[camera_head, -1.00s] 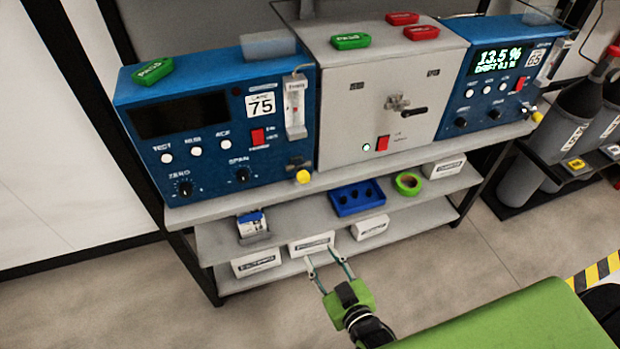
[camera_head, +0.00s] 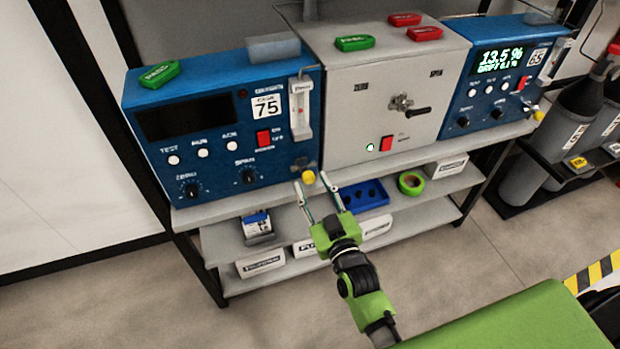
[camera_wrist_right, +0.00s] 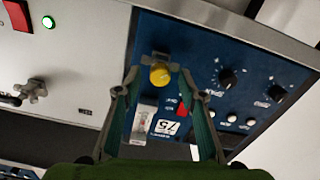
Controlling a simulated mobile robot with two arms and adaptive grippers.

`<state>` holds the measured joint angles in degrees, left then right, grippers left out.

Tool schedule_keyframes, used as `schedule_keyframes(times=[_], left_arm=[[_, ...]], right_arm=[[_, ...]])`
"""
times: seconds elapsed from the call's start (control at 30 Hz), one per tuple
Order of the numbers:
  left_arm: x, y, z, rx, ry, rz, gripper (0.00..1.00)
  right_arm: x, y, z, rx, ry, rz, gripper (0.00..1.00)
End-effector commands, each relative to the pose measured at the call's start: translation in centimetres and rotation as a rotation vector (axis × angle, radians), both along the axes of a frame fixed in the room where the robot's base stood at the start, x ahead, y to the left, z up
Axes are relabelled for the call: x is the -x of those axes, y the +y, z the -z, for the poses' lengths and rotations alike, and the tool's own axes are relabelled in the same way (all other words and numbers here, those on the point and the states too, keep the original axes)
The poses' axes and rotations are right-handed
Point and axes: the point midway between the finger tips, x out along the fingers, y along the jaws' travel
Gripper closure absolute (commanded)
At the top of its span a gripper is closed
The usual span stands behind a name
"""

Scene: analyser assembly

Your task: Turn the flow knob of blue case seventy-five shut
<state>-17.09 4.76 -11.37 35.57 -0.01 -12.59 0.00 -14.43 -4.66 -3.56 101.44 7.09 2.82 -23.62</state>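The blue case seventy-five (camera_head: 215,167) stands at the left end of the bench, with a dark display and a "75" label. Its yellow flow knob (camera_head: 308,177) is at the lower right of its front, below a clear flow tube (camera_head: 300,110). My right gripper (camera_head: 310,180) is open, its two fingers pointing up at the knob. In the right wrist view the yellow knob (camera_wrist_right: 160,74) shows between the open fingertips (camera_wrist_right: 157,80); I cannot tell if they touch it. My left gripper is not in view.
A grey cabinet (camera_head: 390,90) with a crank handle stands right of the case, then a second blue case (camera_head: 497,85) marked 65. The shelf below holds a blue tray (camera_head: 365,197), green tape (camera_head: 411,183) and white boxes. Gas cylinders (camera_head: 570,115) stand at the right.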

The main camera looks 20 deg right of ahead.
Motion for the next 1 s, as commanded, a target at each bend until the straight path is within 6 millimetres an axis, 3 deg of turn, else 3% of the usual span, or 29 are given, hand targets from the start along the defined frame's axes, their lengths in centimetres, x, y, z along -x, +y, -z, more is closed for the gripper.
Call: schedule_keyframes(times=[0.2, 0.57, 0.7, 1.0], left_arm=[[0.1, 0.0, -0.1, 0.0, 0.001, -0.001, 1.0], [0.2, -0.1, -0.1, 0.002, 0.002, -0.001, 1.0], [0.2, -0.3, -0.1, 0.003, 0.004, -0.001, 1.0], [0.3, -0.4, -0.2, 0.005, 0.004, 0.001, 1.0]], right_arm=[[-2.3, 0.1, 0.0, 0.0, -0.001, 0.0, 0.63], [-2.7, 0.1, 0.1, -0.001, 0.001, 0.0, 0.63], [-2.7, 0.1, 0.1, -0.001, 0.001, 0.0, 0.99], [-2.7, 0.1, 0.0, -0.014, 0.001, 0.0, 1.0]])
